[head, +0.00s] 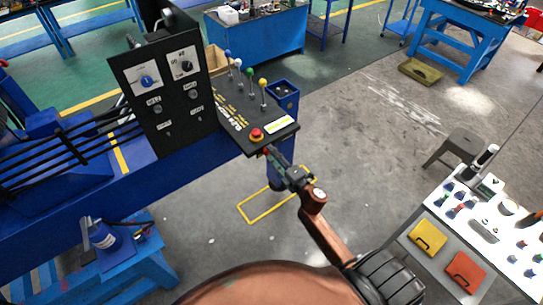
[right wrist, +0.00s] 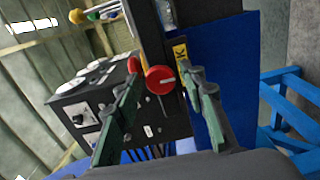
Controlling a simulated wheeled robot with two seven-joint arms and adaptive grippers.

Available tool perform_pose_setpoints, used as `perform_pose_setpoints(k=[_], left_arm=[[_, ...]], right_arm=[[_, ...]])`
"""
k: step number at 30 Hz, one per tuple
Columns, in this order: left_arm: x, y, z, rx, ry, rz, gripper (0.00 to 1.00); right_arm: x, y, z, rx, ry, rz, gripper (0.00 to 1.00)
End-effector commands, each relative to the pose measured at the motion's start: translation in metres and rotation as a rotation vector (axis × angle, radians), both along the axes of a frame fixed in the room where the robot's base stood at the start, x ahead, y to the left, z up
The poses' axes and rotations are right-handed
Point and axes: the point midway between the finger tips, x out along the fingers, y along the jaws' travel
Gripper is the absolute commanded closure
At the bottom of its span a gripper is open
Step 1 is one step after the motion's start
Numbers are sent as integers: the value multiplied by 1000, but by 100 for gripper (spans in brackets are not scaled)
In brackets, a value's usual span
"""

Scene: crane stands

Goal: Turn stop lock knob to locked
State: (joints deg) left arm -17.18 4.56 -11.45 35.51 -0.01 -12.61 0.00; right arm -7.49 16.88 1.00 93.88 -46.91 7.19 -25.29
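The red stop lock knob (head: 257,134) sits on a yellow base at the front edge of the black sloping console (head: 232,118). In the right wrist view the knob (right wrist: 160,79) faces me, with a short white mark on its right half. A yellow label with black letters, partly hidden, is to its right. My right gripper (head: 268,153) is just in front of the console edge. Its green-padded fingers (right wrist: 159,90) are open, one on each side of the knob in the wrist view, with gaps showing; contact is not visible. My left gripper is not in view.
Several levers with coloured balls (head: 263,83) rise from the console behind the knob. An upright black panel (head: 165,75) with a blue knob and a black knob stands to its left. A white-topped table (head: 452,216) is at right. Floor between is open.

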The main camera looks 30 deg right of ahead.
Motion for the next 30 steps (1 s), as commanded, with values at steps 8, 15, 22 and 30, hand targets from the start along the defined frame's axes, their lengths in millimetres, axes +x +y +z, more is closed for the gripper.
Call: perform_pose_setpoints(k=[8, 15, 22, 30], left_arm=[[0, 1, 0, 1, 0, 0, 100], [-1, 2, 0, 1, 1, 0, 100], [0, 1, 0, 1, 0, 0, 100], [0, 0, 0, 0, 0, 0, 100]], right_arm=[[0, 0, 0, -1, 0, 1, 57], [-19, -1, -1, -1, 2, 0, 57], [-67, -5, -1, 0, 2, 0, 57], [-110, -8, 0, 0, 1, 0, 57]])
